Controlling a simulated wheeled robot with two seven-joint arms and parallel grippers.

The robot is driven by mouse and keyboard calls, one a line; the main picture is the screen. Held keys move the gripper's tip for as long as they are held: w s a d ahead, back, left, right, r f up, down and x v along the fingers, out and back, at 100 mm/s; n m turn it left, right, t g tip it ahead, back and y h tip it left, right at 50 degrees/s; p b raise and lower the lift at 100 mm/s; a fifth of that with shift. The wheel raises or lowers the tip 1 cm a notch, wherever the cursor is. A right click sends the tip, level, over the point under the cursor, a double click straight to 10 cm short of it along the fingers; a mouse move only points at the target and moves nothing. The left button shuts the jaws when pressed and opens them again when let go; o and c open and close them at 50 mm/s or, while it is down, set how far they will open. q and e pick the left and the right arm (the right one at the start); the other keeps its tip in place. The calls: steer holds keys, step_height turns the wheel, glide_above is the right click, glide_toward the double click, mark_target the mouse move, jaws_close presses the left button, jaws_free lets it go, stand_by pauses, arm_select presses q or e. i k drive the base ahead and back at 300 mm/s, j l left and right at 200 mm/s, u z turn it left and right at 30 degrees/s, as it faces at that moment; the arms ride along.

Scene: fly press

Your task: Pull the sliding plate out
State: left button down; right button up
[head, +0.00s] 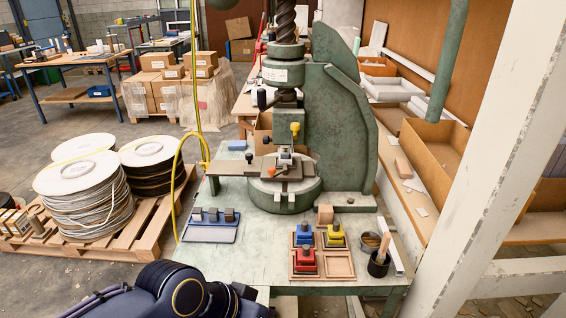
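The green fly press (340,120) stands at the back of a green bench. A flat grey-brown plate (228,168) reaches left from the press's round base (284,198) past the bench's left edge area. A black knob (249,157) stands up near the plate. A small block-like tool with an orange-red tip sits under the ram on the press bed. No fingertips of either gripper show, and no right arm is in view.
A blue tray (209,234) with several grey blocks lies on the bench's left. A yellow hose (178,190) hangs by the left edge. The bench's front middle is clear.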

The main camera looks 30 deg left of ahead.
mark_target(254, 165)
steer(key=k+j, duration=0.15)
steer(key=j, duration=0.2)
steer(key=k+j, duration=0.15)
steer(key=j, duration=0.25)
steer(key=k+j, duration=0.15)
steer(key=j, duration=0.2)
steer(key=k+j+u, duration=0.1)
steer(key=j, duration=0.25)
steer(key=k+j, duration=0.15)
steer(key=j, duration=0.25)
steer(key=k+j, duration=0.15)
steer(key=j, duration=0.75)
steer(key=i+j+u, duration=0.15)
steer(key=j, duration=0.95)
steer(key=i+j+u, duration=0.1)
steer(key=i, duration=0.4)
steer(key=i+j+u, duration=0.1)
steer(key=i+j, duration=0.2)
steer(key=i, duration=0.2)
steer(key=i+l, duration=0.35)
steer(key=i+u, duration=0.05)
steer(key=i, duration=0.05)
